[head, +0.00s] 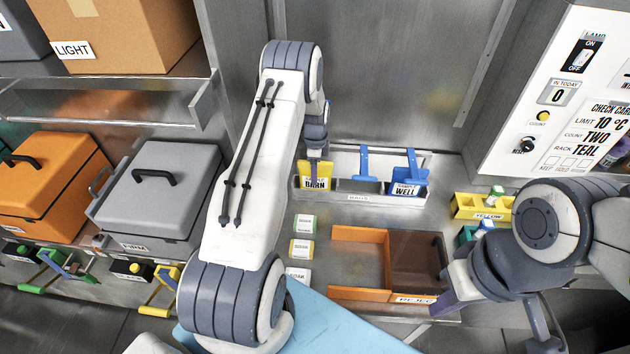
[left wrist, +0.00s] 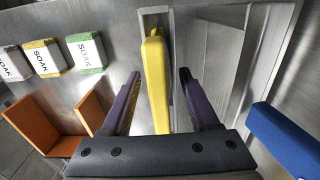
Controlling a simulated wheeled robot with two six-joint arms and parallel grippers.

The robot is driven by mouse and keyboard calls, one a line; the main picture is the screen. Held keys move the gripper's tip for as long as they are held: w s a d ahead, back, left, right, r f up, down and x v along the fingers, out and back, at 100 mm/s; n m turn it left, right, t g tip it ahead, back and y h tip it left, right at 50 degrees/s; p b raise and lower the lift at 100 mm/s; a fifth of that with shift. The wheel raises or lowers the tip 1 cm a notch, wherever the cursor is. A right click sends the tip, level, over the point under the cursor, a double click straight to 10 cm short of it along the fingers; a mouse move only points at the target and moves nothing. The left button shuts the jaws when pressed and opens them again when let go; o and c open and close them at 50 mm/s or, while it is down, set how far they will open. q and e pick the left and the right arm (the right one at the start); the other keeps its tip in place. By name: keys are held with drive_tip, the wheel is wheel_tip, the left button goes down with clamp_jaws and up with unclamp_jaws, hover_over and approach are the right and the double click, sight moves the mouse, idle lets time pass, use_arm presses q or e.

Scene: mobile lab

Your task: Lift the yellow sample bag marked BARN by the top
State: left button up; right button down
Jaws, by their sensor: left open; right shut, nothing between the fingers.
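The yellow sample bag marked BARN (head: 317,178) stands upright at the left end of the metal rack (head: 358,197). My left gripper (head: 316,160) is over the top of the bag, open. In the left wrist view the yellow bag (left wrist: 157,85) stands between the two open fingers (left wrist: 160,95), with a gap showing on either side. Its lower part is hidden there. My right gripper (head: 447,290) is shut and empty, beside the reject bin at right.
A blue bag marked WELL (head: 408,186) stands at the rack's right end, with a blue divider-like piece (head: 364,165) between. The orange REJECT bin (head: 358,294) is in front. Small SOAK boxes (head: 302,249) lie left of it. A white panel (head: 550,110) rises at right.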

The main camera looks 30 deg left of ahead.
use_arm(q)
drive_tip(key=shift+c, duration=0.3)
clamp_jaws()
